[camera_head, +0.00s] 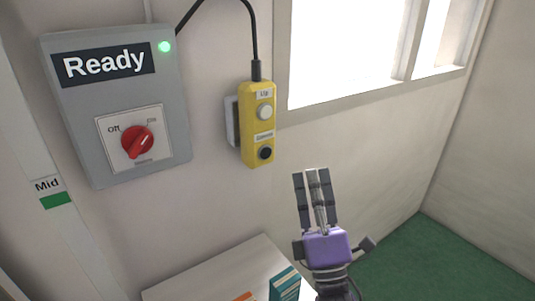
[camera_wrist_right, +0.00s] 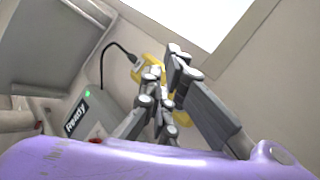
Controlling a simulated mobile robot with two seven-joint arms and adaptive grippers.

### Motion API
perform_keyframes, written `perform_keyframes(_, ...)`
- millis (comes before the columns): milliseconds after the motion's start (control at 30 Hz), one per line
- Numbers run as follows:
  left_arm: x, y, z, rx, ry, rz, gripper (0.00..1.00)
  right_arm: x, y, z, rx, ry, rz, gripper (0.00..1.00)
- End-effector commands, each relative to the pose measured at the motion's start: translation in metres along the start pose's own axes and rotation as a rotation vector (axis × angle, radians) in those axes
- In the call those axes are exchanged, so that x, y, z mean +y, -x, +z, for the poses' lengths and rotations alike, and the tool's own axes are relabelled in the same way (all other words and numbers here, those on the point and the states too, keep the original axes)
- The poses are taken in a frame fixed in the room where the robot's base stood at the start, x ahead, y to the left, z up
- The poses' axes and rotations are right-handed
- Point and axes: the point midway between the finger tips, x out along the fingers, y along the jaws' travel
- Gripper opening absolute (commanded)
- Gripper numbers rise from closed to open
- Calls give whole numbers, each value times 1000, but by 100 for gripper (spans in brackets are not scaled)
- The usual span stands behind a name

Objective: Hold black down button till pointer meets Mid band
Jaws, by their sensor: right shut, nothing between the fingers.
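A yellow control pendant (camera_head: 257,125) hangs on the wall in the head view, with a white up button (camera_head: 264,112) above a black down button (camera_head: 265,153). The Mid band (camera_head: 56,201) is a green patch on a pale vertical strip at the left; I see no pointer beside it. My right gripper (camera_head: 312,172) is shut and empty, below and right of the pendant, fingers up and apart from the black button in the head view. In the right wrist view the fingers (camera_wrist_right: 165,75) partly cover the pendant (camera_wrist_right: 150,75). My left gripper is not in view.
A grey box (camera_head: 85,120) on the wall shows "Ready", a lit green lamp (camera_head: 165,47) and a red rotary switch (camera_head: 138,142). A white surface (camera_head: 215,275) with small coloured items stands below. A window (camera_head: 345,50) is at the upper right; the green floor (camera_head: 430,265) looks clear.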

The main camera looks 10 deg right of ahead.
Motion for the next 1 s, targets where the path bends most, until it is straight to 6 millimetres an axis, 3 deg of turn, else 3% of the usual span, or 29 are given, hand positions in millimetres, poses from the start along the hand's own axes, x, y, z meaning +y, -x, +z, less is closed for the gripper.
perform_keyframes(367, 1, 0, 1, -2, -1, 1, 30, -4, -4, -3, 0, -4, 0, 0)
perform_keyframes(1000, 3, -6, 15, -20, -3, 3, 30, -42, -57, -42, -1, -4, -1, 0)
